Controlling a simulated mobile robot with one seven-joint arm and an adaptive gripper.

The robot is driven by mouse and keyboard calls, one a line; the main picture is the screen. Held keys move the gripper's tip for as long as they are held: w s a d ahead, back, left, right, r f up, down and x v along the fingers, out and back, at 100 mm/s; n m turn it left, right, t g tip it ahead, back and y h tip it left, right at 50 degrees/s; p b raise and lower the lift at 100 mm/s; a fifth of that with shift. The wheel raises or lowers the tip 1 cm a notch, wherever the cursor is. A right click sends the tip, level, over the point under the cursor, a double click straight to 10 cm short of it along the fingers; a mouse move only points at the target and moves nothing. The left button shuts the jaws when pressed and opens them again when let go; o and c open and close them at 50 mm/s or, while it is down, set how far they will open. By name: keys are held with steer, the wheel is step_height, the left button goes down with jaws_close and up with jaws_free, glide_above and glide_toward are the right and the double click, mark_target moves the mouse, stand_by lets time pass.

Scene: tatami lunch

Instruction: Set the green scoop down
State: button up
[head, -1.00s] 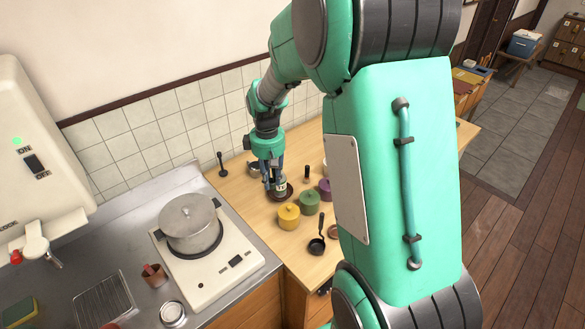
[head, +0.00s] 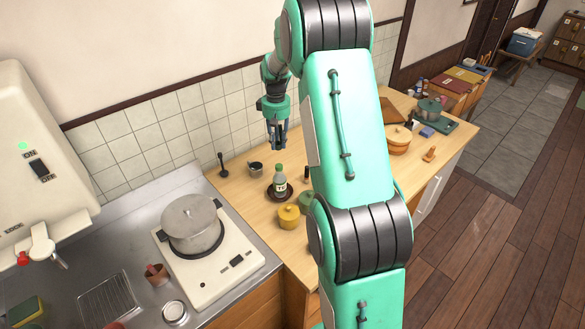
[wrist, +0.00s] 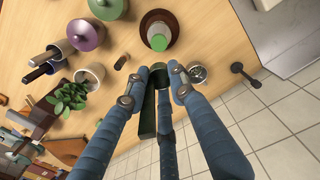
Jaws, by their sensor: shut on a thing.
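The green scoop (wrist: 148,118) shows as a dark green piece between the blue fingers in the wrist view. My gripper (wrist: 163,85) is shut on it. Much of the scoop is hidden by the fingers, so its full shape cannot be made out. The scoop is too small to tell there.
Yellow (head: 289,216) and green pots are in front. A steel pot (head: 190,225) sits on the stove.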

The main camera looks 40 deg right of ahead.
steer(key=w+d+f+m+p, duration=0.1)
steer(key=w+d+f+m, duration=0.1)
steer(key=w+d, duration=0.35)
steer(key=w+d+f+m+p, duration=0.1)
steer(key=w+d+f, duration=0.15)
steer(key=d, duration=0.65)
glide_above(293, 167)
step_height(293, 167, down, 9)
steer(key=shift+a+f, duration=0.2)
steer(key=shift+f, duration=0.35)
steer(key=shift+s+f, duration=0.1)
steer(key=shift+f, duration=3)
steer(key=shift+f, duration=0.1)
steer(key=shift+f, duration=1.8)
steer(key=shift+f, duration=0.1)
